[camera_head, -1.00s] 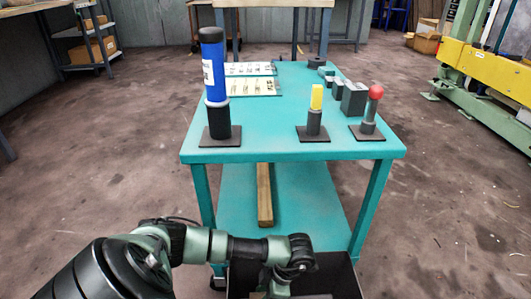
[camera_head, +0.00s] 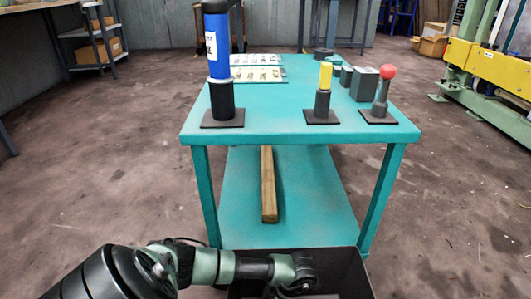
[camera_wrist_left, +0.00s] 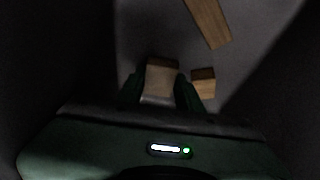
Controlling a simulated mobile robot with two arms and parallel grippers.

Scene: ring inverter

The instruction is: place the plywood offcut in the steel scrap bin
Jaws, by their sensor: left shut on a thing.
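The dark steel scrap bin (camera_head: 350,275) stands at the bottom of the head view, in front of the trolley. My left arm reaches over it, wrist down; its fingers are hidden in that view. In the left wrist view my left gripper (camera_wrist_left: 161,88) is shut on a small pale-brown wooden block, which looks like the plywood offcut (camera_wrist_left: 162,76). Dark walls stand on both sides, so the gripper appears to be inside the bin, above its grey floor. I cannot tell whether the offcut touches the floor. My right gripper is not in view.
Two other wood pieces, a longer one (camera_wrist_left: 209,20) and a short block (camera_wrist_left: 203,82), lie near the gripper. The teal trolley (camera_head: 300,130) carries a blue cylinder (camera_head: 218,45), yellow-topped and red-topped posts and grey blocks. A long timber (camera_head: 268,185) lies on its lower shelf.

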